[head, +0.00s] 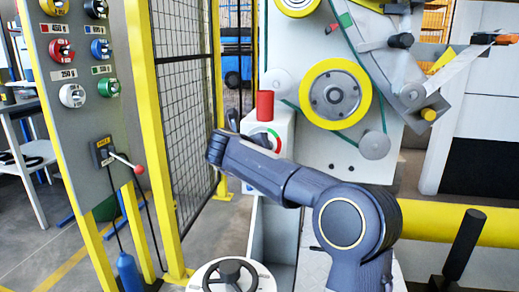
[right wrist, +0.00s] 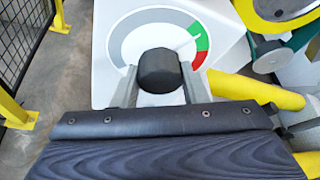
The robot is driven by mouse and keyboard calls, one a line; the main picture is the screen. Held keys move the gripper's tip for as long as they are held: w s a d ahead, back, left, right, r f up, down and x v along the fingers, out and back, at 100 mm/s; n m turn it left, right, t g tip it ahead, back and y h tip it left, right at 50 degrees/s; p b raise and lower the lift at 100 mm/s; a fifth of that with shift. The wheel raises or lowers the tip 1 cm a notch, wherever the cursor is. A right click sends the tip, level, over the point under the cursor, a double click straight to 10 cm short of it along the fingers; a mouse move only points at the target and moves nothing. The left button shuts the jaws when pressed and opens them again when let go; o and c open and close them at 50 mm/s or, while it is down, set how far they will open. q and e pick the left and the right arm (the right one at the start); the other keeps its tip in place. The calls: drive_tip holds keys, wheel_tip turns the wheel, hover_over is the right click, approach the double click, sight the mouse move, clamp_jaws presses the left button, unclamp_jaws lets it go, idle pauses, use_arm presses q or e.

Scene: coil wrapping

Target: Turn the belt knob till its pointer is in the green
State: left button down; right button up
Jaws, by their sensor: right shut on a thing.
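The belt knob (right wrist: 158,70) is a dark round knob on a white panel, seen in the right wrist view. Behind it is a dial (right wrist: 134,31) with a long grey arc, then green at the upper right and red below the green. A thin pale mark shows near the start of the green; I cannot tell whether it belongs to the pointer, which I cannot make out otherwise. My right gripper (right wrist: 157,82) is shut on the knob, one finger on each side. In the head view, my right arm hides the knob and part of the dial (head: 270,137). My left gripper is out of view.
A red cylinder (head: 265,105) stands on the white box just above the dial. A yellow-rimmed wheel (head: 335,94) with a green belt is to the right. A fence (head: 181,100) and a grey panel (head: 85,130) with coloured knobs and a red-tipped lever stand left.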

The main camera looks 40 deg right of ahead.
drive_tip(key=shift+f+m, duration=0.15)
drive_tip(key=shift+m, duration=0.25)
drive_tip(key=shift+t+y, duration=0.3)
drive_tip(key=o, duration=1)
drive_tip(key=shift+s, duration=0.1)
drive_tip(key=p+v, duration=0.2)
drive_tip(key=v, duration=0.5)
drive_tip(key=shift+s+a+r, duration=0.15)
drive_tip(key=shift+a+r, duration=0.1)
drive_tip(key=shift+a, duration=0.05)
